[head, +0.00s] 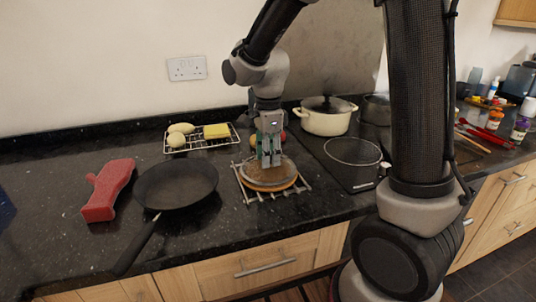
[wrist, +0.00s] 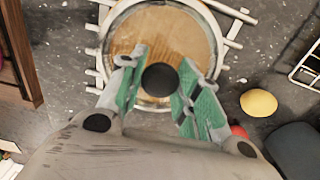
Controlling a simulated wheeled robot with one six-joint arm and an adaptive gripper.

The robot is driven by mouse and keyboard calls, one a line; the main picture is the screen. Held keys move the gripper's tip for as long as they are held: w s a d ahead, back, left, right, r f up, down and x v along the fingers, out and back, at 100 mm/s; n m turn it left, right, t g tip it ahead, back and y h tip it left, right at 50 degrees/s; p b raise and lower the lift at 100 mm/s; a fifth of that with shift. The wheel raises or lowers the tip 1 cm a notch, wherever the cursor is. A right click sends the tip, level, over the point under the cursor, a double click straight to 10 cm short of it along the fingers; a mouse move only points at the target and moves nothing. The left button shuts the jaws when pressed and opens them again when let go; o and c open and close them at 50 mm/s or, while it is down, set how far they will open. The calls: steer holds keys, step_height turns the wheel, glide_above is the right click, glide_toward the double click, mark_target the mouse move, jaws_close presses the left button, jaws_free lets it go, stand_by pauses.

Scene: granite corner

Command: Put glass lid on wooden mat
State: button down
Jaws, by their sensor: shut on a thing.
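The glass lid (head: 283,171) is a clear disc with a pale rim and a black knob (wrist: 160,79). My gripper (head: 269,162) points down over it, shut on the knob; in the wrist view the green-padded fingertips (wrist: 158,82) stand on either side of the knob. The round wooden mat (head: 276,188) is right under the lid, its orange-brown edge showing at the front. In the wrist view its tan wood (wrist: 166,32) shows through the glass. The lid looks level; I cannot tell whether it touches the mat.
The mat is on a metal rack (head: 249,195). A black frying pan (head: 177,184) and a red object (head: 108,190) are left. A wire rack (head: 228,140) with a yellow block is behind.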

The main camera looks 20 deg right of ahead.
steer(key=c, duration=1)
jaws_free()
step_height(320, 180, up, 12)
steer(key=s+d+n+t, duration=0.2)
steer(key=s+d+n, duration=0.5)
steer(key=s+n, duration=0.2)
steer(key=s+d+r+n+t, duration=0.1)
steer(key=s+d+n+t, duration=0.1)
steer(key=s+d+n, duration=0.6)
steer(key=s+n, duration=0.1)
steer(key=s, duration=0.2)
steer(key=shift+r, duration=0.2)
